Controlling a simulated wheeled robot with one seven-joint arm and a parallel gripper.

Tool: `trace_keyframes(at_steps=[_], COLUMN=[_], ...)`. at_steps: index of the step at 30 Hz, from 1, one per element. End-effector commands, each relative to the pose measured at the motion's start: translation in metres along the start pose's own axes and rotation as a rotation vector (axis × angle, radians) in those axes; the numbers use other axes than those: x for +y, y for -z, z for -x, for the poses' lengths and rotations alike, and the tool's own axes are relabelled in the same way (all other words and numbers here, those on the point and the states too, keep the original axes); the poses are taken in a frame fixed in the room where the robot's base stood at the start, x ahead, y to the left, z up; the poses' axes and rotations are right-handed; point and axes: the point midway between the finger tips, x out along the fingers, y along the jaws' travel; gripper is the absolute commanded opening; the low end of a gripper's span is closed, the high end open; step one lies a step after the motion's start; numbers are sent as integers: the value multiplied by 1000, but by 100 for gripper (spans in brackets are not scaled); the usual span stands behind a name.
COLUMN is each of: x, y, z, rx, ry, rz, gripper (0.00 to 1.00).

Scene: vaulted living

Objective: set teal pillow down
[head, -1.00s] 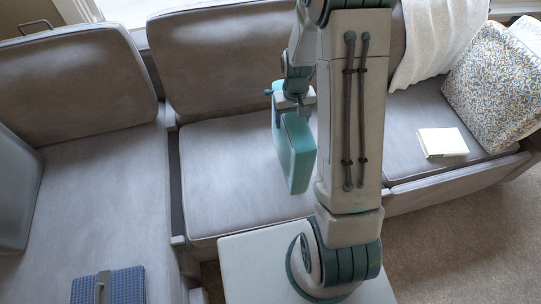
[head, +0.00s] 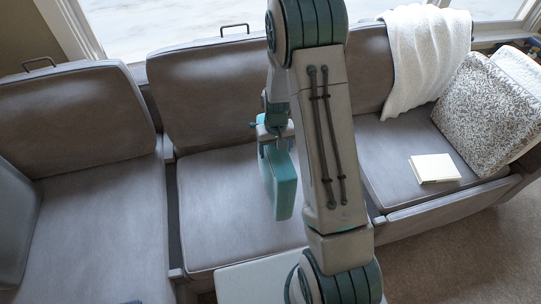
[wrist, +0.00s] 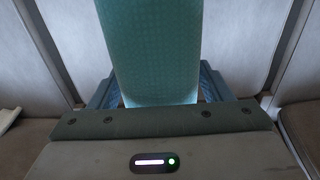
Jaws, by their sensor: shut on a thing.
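The teal pillow (head: 284,182) hangs on edge from my gripper (head: 274,134), in front of the middle seat of the grey sofa (head: 225,205). In the head view the pillow appears above that seat cushion; whether it touches the cushion cannot be told. In the wrist view the teal pillow (wrist: 152,50) stands between the two fingers of my gripper (wrist: 158,100), which is shut on it. My arm hides part of the sofa to the right of the pillow.
A cream book (head: 434,168) lies on the right seat. A patterned pillow (head: 487,110) leans at the right end, and a white throw (head: 425,55) drapes over the backrest. A grey cushion (head: 15,210) is at the far left. The left seat (head: 95,235) has clear room.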

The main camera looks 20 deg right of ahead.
Motion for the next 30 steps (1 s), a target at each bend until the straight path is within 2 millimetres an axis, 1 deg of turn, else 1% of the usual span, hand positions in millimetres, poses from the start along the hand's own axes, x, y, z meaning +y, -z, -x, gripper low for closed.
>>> trace_keyframes(at_steps=[1, 3, 6, 8, 13, 17, 29, 30], x=[-5, -10, -13, -13, -13, -13, -13, -13], y=[5, 9, 11, 12, 11, 11, 11, 11], z=[-3, -7, -10, -14, -36, -47, -53, -52], rx=[0, 1, 1, 0, -3, -1, 1, 0], ry=[0, 0, 0, 0, 0, 0, 0, 0], rz=[2, -1, -2, -2, -2, -2, -1, -1], gripper=[15, 15, 15, 15, 15, 15, 15, 83])
